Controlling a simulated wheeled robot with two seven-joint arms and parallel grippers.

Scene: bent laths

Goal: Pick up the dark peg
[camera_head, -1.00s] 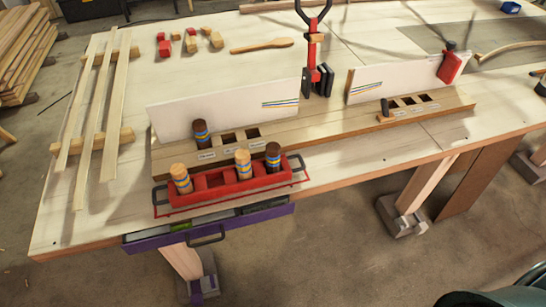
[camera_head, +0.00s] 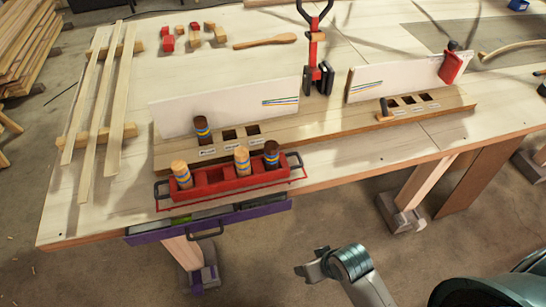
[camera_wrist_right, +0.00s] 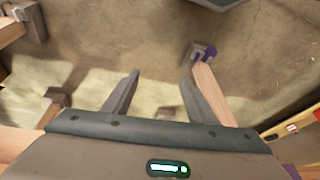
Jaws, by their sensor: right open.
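A dark brown peg (camera_head: 272,153) with blue and yellow bands stands in the right end of the red tray (camera_head: 213,189). A second dark peg (camera_head: 202,129) with similar bands stands in the left hole of the wooden board (camera_head: 330,131). Two light wooden pegs (camera_head: 181,174) with bands also stand in the tray. My right gripper (camera_head: 306,262) is in front of the table, below and right of the tray, apart from every peg. In the right wrist view its two fingers (camera_wrist_right: 159,76) are spread with nothing between them. My left gripper is not in view.
An open purple drawer (camera_head: 207,226) juts out below the tray. White panels (camera_head: 228,103), a red clamp (camera_head: 313,55) and laths (camera_head: 98,105) stand or lie on the table. The wrist view shows floor and table legs. Free floor lies around my right gripper.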

